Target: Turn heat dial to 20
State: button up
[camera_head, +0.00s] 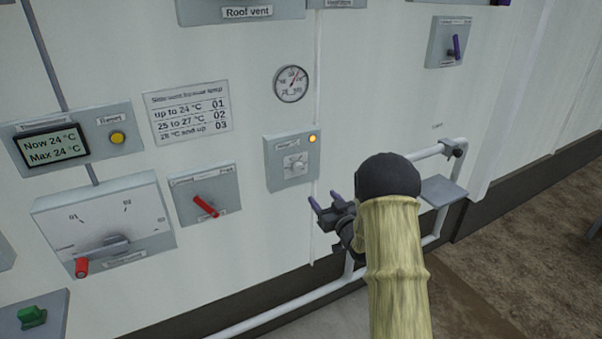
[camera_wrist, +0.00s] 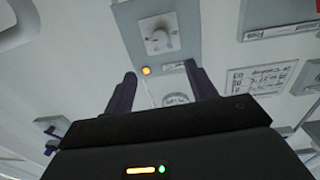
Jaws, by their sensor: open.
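The box that I take for the heat dial (camera_head: 294,163) is a small grey panel on the white wall with a pale round knob and a lit orange lamp. Its label and scale are too small to read. In the wrist view the knob (camera_wrist: 158,38) shows at the top, beyond my fingertips. My gripper (camera_head: 324,199) is open and empty, apart from the wall panel and a little below and right of it in the head view. In the wrist view the two dark fingers (camera_wrist: 160,70) are spread, with the orange lamp between them in the picture.
A round gauge (camera_head: 291,83) is above the dial box. A red-handled switch (camera_head: 206,206) and a display (camera_head: 54,147) are to the left. A purple-handled switch (camera_head: 456,47) is at upper right. White pipes (camera_head: 428,153) run behind and below my arm.

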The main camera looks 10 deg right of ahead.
aim_at(299, 170)
jog(key=p+x, duration=0.4)
jog(key=x, duration=1.3)
jog(key=shift+a, duration=0.1)
jog(key=shift+c, duration=0.3)
jog(key=c, duration=0.9)
